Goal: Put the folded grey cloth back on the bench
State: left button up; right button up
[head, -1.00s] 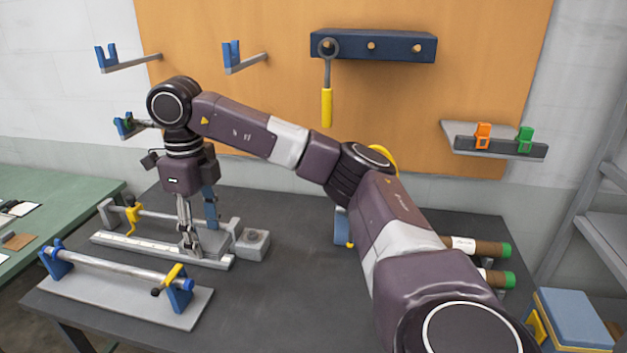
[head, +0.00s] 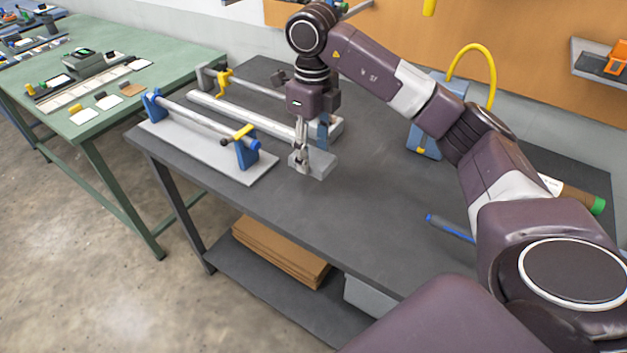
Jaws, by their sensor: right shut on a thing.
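The folded grey cloth (head: 321,167) shows as a small grey pad at the end of my right gripper (head: 311,152). The gripper points down and is shut on the cloth, with its fingers covering part of it. The cloth is over the dark-topped bench (head: 350,215), in front of the long metal rail. I cannot tell whether the cloth touches the bench top. My left gripper is out of view.
A roller on a grey plate (head: 205,152) with blue end brackets stands left of the gripper. A blue pen-like tool (head: 450,228) and a blue block (head: 425,140) lie to the right. A green bench (head: 150,65) stands at left. The dark bench's front middle is clear.

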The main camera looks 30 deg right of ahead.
aim_at(313, 156)
notch_tip(313, 156, down, 3)
jog(key=shift+f+p, duration=0.1)
jog(key=shift+p, duration=0.25)
jog(key=shift+f, duration=0.9)
notch_tip(313, 156, down, 3)
jog(key=shift+f+p, duration=0.2)
jog(key=shift+p, duration=0.25)
jog(key=shift+f, duration=0.2)
jog(key=o, duration=1.1)
